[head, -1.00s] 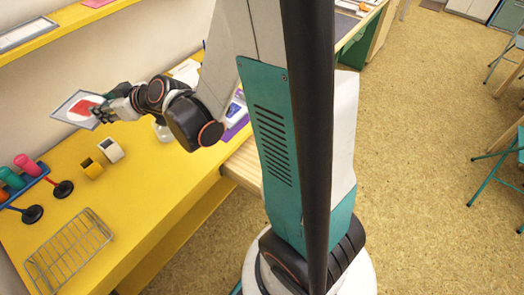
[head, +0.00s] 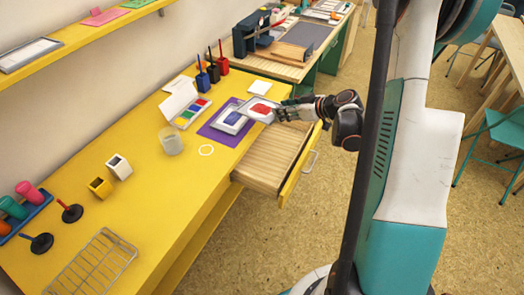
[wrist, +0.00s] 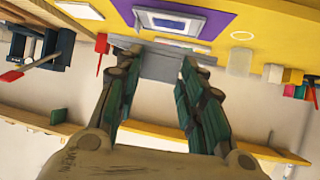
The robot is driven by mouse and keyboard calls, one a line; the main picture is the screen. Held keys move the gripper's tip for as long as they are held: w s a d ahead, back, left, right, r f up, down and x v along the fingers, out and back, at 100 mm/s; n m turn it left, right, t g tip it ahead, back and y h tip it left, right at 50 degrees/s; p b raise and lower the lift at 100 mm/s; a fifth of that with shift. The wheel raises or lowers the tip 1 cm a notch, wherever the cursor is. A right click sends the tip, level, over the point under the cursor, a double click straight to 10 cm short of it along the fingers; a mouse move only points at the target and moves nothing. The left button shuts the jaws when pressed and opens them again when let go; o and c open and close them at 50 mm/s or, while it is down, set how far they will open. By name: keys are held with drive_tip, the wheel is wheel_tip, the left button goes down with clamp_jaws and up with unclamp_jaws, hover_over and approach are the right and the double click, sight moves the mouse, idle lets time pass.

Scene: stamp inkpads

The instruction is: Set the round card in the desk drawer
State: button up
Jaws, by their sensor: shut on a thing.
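A small pale round piece with a white rim, apparently the round card (head: 206,150), lies flat on the yellow table (head: 150,215). It also shows in the wrist view (wrist: 242,35). The desk drawer (head: 262,164) is pulled open at the table's right side, and its wooden inside looks empty. My gripper (head: 281,112) is shut on a flat grey-framed inkpad (head: 262,109) with a red patch. It holds it over the table edge, behind the drawer and right of the purple mat (head: 214,133). In the wrist view the grey pad (wrist: 158,66) sits between my fingertips.
A blue inkpad (head: 232,120) lies on the purple mat. A wire rack (head: 92,268) lies nearer.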

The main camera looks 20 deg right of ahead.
drive_tip(key=s+d+f+n+g+y, duration=0.1)
drive_tip(key=s+d+f, duration=0.3)
drive_tip(key=d+f, duration=0.25)
drive_tip(key=s+d+f+n+g, duration=0.1)
drive_tip(key=s+d+f, duration=0.35)
drive_tip(key=d, duration=0.25)
drive_tip(key=b+x, duration=0.2)
drive_tip(key=x, duration=0.3)
drive_tip(key=b+x, duration=0.2)
drive_tip(key=x, duration=0.4)
drive_tip(key=b+x, duration=0.2)
drive_tip(key=x, duration=0.3)
drive_tip(key=shift+w+a+r, duration=0.15)
drive_tip(key=shift+w+a, duration=0.2)
drive_tip(key=shift+a, duration=0.05)
drive_tip(key=shift+r, duration=0.1)
drive_tip(key=o, duration=1.1)
